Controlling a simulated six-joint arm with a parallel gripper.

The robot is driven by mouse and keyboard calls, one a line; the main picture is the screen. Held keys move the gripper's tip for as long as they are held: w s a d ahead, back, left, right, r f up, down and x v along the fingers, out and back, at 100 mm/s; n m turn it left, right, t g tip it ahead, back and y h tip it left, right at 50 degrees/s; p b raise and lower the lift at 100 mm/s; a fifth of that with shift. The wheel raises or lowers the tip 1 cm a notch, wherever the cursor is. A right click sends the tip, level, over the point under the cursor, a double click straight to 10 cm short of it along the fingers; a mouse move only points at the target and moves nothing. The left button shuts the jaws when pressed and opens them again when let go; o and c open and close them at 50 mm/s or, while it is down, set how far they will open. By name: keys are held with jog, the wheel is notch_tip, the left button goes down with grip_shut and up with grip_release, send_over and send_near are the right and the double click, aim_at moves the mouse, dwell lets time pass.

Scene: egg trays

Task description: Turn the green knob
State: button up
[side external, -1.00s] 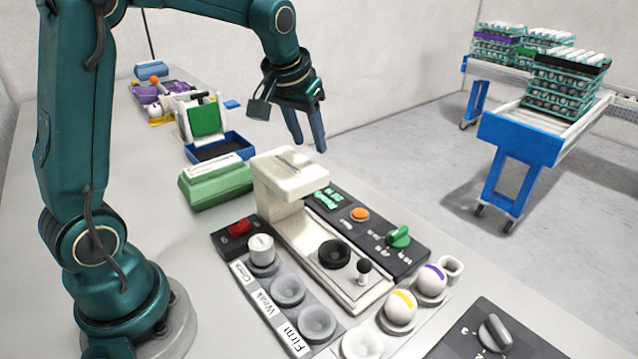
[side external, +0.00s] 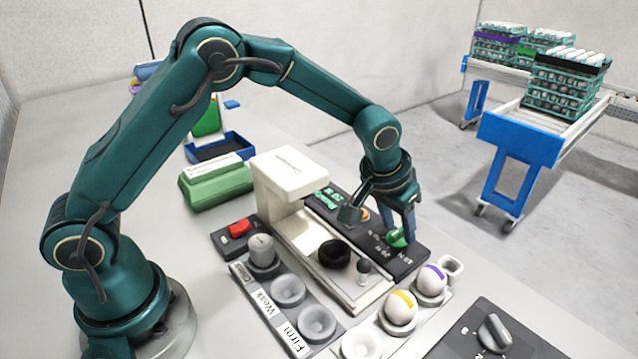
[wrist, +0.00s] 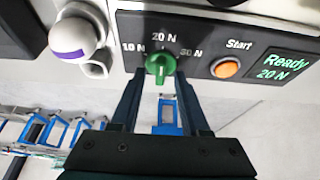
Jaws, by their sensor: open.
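The green knob (side external: 396,238) sits on the dark control panel at the right end of the white press machine (side external: 290,170). In the wrist view the green knob (wrist: 160,67) has a pointer mark towards the 20 N label, between 10 N and 30 N. My gripper (side external: 400,228) is at the knob from above; in the wrist view its open fingers (wrist: 158,80) lie to either side, just below the knob. Whether they touch it cannot be told. The display (wrist: 280,68) reads "Ready 20 N". The orange Start button (wrist: 227,68) is beside the knob.
White eggs with yellow (side external: 401,307) and purple (side external: 432,280) bands sit in a holder in front of the panel. A grey dial box (side external: 494,333) is at the lower right. A green box (side external: 215,183) stands behind.

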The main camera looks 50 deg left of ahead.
jog(key=shift+f, duration=0.15)
grip_shut()
jog(key=shift+d+n, duration=0.1)
jog(key=shift+n, duration=0.3)
jog(key=n+y, duration=0.2)
jog(key=n, duration=0.2)
jog(key=shift+w+d+n, duration=0.1)
jog(key=shift+d+n, duration=0.05)
jog(key=shift+n, duration=0.25)
jog(key=n+g+y, duration=0.1)
jog(key=n, duration=0.4)
jog(key=shift+w+d+n+g+y, duration=0.1)
jog(key=shift+n+g+y, duration=0.3)
jog(key=shift+n, duration=0.3)
grip_release()
